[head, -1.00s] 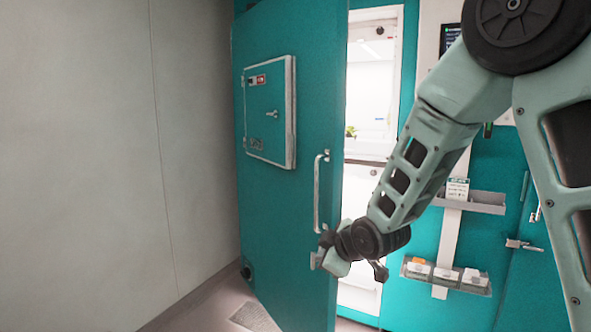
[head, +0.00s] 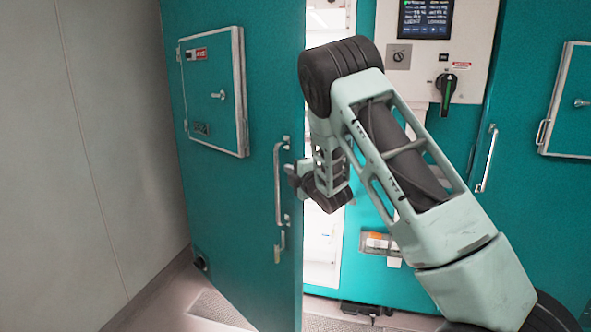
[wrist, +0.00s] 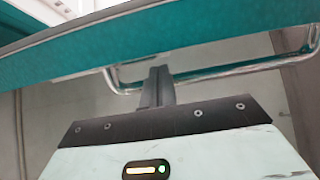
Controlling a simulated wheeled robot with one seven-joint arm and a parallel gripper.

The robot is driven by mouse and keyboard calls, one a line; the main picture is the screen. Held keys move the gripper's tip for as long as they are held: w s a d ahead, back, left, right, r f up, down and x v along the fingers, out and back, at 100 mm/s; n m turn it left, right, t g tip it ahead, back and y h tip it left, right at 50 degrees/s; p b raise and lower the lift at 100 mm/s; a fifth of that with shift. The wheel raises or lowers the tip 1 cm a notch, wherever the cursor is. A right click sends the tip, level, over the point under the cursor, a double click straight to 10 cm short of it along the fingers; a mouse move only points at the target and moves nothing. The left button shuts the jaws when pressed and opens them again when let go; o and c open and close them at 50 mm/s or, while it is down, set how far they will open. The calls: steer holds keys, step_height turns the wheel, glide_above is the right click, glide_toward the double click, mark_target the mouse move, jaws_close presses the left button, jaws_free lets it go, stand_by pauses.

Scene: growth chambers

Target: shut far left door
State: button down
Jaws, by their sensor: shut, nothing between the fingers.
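The far left door (head: 235,250) is teal and stands ajar. A bright gap with a white interior shows to the right of its free edge. It has a small hatch and a vertical metal handle (head: 278,185) with a latch (head: 279,243) below. My gripper (head: 294,174) is at the door's free edge, beside the upper part of the handle. In the wrist view the shut fingers (wrist: 158,82) point toward the teal door edge (wrist: 200,52) and overlap the handle bar (wrist: 235,70). I cannot tell whether they touch it. Nothing is between them.
A grey wall (head: 75,150) stands left of the open door. A floor grate (head: 220,310) lies below it.

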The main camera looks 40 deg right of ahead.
steer(key=shift+w+d+p, duration=0.2)
steer(key=shift+w+p, duration=0.3)
steer(key=shift+w, duration=1.35)
steer(key=shift+d, duration=0.1)
